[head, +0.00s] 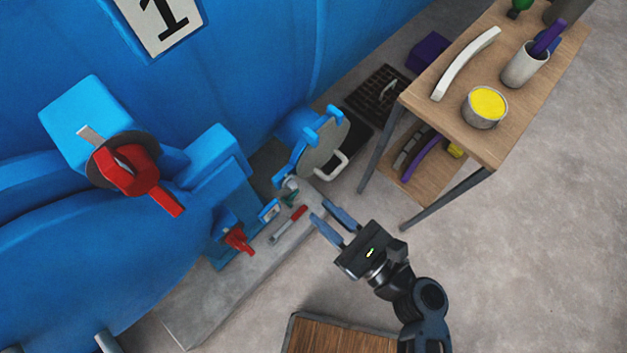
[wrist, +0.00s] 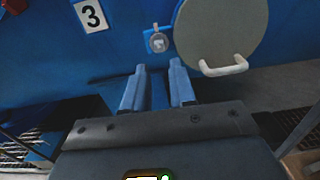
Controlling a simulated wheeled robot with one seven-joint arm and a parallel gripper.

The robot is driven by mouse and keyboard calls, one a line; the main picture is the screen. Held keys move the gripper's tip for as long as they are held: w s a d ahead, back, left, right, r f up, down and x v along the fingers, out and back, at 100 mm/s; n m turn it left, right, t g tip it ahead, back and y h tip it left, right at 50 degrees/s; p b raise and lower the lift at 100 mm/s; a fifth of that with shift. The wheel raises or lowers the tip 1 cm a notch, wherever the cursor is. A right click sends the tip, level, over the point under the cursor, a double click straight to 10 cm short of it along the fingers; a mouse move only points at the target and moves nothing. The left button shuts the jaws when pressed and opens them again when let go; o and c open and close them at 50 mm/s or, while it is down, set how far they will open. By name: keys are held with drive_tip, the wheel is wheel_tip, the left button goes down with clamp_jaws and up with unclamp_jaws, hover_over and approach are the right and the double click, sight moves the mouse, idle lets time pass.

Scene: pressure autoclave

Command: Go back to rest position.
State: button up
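My gripper (head: 333,218) is in the lower middle of the head view, held out over the grey floor beside the concrete plinth. Its two blue fingers are apart with nothing between them. In the wrist view the gripper (wrist: 158,85) points at the blue autoclave wall, and a clear gap shows between the fingers. The round grey hatch (head: 322,145) with a white handle (head: 331,165) stands a little beyond the fingertips; in the wrist view the hatch (wrist: 222,32) is at upper right. No contact with it is visible.
A wooden table (head: 520,115) with a tin of yellow stuff (head: 485,106) and a cup stands at right. A red lever (head: 136,172) and a smaller red valve (head: 238,239) are on the blue autoclave. A wooden board (head: 335,337) lies at the bottom. Floor at right is clear.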

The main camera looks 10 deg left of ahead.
drive_tip(key=shift+s+d, duration=0.35)
drive_tip(key=shift+d, duration=0.15)
drive_tip(key=s+d+f+n+t+h, duration=0.1)
drive_tip(key=s+d+f+n+h, duration=0.1)
drive_tip(key=s+d+n+h, duration=0.95)
drive_tip(key=s+d+r+n+t+h, duration=0.2)
drive_tip(key=d+r+n, duration=0.3)
drive_tip(key=r, duration=0.5)
drive_tip(key=s+d+r+n+t+h, duration=0.2)
drive_tip(key=d+r+n, duration=0.3)
drive_tip(key=r+n, duration=0.3)
wheel_tip(320, 180, up, 2)
drive_tip(key=shift+s+r+t, duration=0.15)
drive_tip(key=shift+s+t, duration=0.25)
drive_tip(key=shift+s, duration=0.1)
